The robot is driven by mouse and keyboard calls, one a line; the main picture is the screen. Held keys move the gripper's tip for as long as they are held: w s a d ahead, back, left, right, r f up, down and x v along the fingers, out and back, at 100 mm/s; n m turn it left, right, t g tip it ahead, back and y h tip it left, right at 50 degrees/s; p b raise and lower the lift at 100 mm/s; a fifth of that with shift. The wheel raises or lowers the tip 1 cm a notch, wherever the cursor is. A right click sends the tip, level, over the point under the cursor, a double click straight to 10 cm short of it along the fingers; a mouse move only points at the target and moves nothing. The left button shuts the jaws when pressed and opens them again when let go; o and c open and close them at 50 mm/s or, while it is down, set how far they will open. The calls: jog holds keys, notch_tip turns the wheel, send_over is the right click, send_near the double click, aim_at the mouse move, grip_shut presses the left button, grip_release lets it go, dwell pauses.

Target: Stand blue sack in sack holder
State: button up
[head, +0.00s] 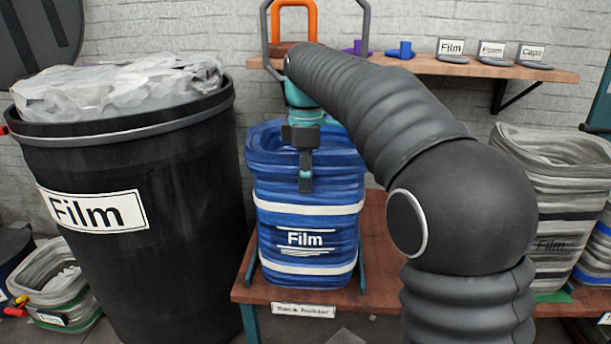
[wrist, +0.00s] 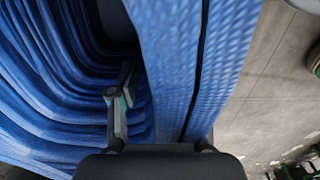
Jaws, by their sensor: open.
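The blue sack (head: 306,215), labelled "Film", stands upright and open-topped on the wooden shelf behind the "Sack holder" label. Teal posts of the sack holder (head: 362,265) show at its lower sides. My gripper (head: 305,172) is at the sack's front rim, pointing down, with its jaws open. One finger shows in front of the sack's outer face. In the wrist view, a finger (wrist: 118,108) lies against the blue folds of the sack (wrist: 175,60) by its dark mouth. The other finger is mostly hidden, and I cannot tell whether it touches the wall.
A large black "Film" bin (head: 150,190) full of clear film stands close on the left. A grey sack (head: 550,180) stands at the right. A wall shelf (head: 430,66) with small signs is behind. A smaller grey sack (head: 60,285) is at lower left.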

notch_tip(320, 180, up, 12)
jog(key=p, duration=0.3)
jog(key=shift+f, duration=0.1)
jog(key=shift+d, duration=0.1)
jog(key=shift+s+d+r, duration=0.2)
jog(key=shift+s+d, duration=0.05)
jog(key=s+d+f+m+t, duration=0.2)
jog(key=s+d+f+m, duration=0.3)
jog(key=s+d+m, duration=0.4)
jog(key=s+d+f+m+t, duration=0.2)
jog(key=s+d+f+m, duration=0.4)
jog(key=s, duration=0.5)
jog(key=s+d+f+m+t, duration=0.1)
jog(key=s+d+f+m, duration=0.2)
jog(key=s+f, duration=0.4)
jog(key=shift+s+d+f+t, duration=0.3)
jog(key=shift+s+f, duration=0.05)
jog(key=shift+f, duration=0.25)
